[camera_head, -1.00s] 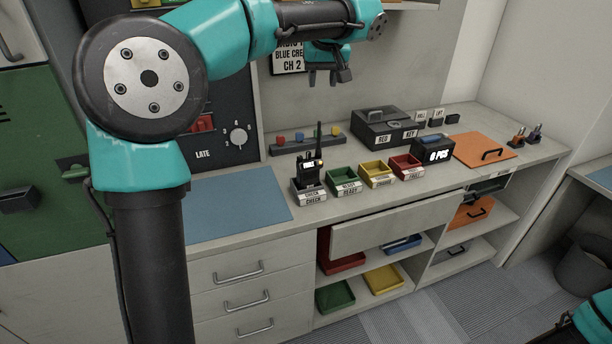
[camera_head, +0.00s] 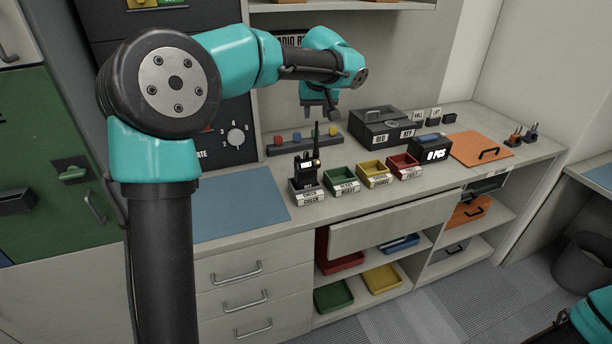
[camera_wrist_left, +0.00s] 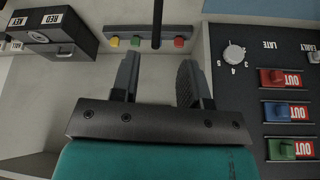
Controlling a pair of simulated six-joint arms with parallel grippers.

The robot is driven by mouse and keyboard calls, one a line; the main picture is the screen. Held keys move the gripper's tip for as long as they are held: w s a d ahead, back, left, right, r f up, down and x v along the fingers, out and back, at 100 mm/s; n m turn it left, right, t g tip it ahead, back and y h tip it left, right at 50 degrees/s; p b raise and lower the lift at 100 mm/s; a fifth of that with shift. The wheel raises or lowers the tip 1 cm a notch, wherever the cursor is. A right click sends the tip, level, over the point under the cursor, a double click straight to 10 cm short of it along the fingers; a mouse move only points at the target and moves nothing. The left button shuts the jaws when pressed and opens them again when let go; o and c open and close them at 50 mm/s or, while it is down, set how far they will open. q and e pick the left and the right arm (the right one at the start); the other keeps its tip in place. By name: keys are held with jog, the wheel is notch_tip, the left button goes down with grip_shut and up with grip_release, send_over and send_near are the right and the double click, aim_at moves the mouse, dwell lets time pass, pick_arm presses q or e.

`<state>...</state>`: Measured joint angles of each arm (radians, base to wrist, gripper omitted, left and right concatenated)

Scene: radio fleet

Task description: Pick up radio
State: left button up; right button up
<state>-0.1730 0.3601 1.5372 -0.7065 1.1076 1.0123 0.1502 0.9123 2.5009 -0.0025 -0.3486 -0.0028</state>
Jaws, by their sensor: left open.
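The radio (camera_head: 306,172) is a black handheld set with a tall antenna. It stands upright in the grey tray labelled CHECK (camera_head: 309,197) on the counter. My left gripper (camera_head: 321,113) is open and empty, pointing down. In the camera_head view it appears just above the antenna tip, apart from the radio body. In the left wrist view my open fingers (camera_wrist_left: 157,75) show, with a thin dark rod, likely the antenna (camera_wrist_left: 157,22), beyond the gap between them. The radio body is hidden there. My right gripper is out of view.
Green (camera_head: 343,179), yellow (camera_head: 374,173) and red (camera_head: 404,165) trays stand right of the radio. A bar with coloured knobs (camera_head: 290,143) lies behind. A blue mat (camera_head: 240,197) lies bare at left.

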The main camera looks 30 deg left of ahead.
aim_at(317, 122)
pick_arm(q)
jog(key=shift+x, duration=0.8)
jog(key=shift+d+x, duration=0.15)
jog(key=shift+x, duration=1.2)
jog(key=shift+d+x, duration=0.15)
jog(key=shift+x, duration=1.15)
jog(key=shift+w, duration=0.1)
grip_shut()
